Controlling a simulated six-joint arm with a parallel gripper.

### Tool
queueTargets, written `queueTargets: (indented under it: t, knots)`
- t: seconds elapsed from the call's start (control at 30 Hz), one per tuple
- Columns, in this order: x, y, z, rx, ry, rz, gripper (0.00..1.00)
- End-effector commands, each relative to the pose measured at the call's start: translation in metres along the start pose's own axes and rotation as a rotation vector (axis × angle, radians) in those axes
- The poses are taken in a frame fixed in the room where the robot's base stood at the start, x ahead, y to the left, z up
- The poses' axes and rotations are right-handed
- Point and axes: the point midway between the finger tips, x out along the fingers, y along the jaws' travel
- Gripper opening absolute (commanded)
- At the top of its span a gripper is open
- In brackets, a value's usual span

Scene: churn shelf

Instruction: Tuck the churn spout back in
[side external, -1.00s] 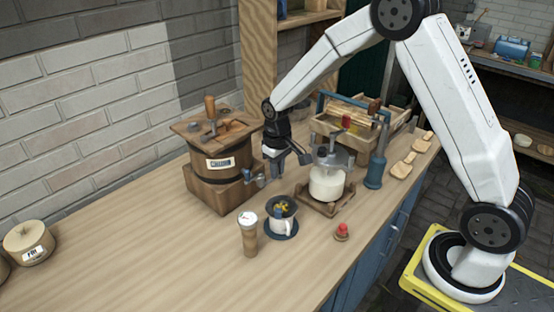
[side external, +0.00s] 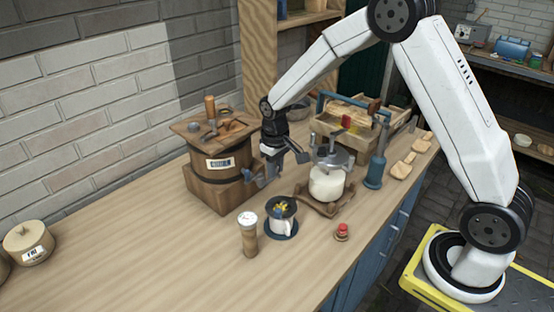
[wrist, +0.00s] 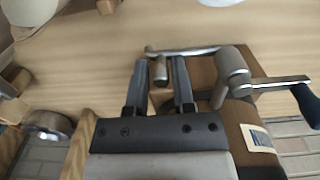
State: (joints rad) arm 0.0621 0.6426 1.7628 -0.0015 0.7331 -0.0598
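The churn is a brown wooden barrel (side external: 218,165) with a square lid and a white label, on a wooden block at the left of the counter. It also shows at the right in the wrist view (wrist: 252,118). Its metal spout (wrist: 190,52) runs from a grey tap body (wrist: 233,75) out over the fingertips, ending in a short stub (wrist: 160,70). My gripper (side external: 285,158) is beside the churn's front. In the wrist view its fingers (wrist: 159,75) are apart, one on each side of the stub, with gaps visible. Contact cannot be told. A dark-handled lever (wrist: 305,97) sticks out from the tap.
A glass jar with a crank (side external: 327,180) stands right of my gripper. A wooden tool crate (side external: 350,125) is behind.

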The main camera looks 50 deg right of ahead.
Motion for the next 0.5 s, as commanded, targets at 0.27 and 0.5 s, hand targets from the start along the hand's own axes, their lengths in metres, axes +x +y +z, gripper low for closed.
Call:
queueTargets:
  t: [0.27,0.5]
  knots:
    - [0.001,-0.003,0.002,-0.001,-0.005,-0.003,0.44]
    - [-0.012,-0.002,0.001,-0.001,-0.003,-0.002,0.44]
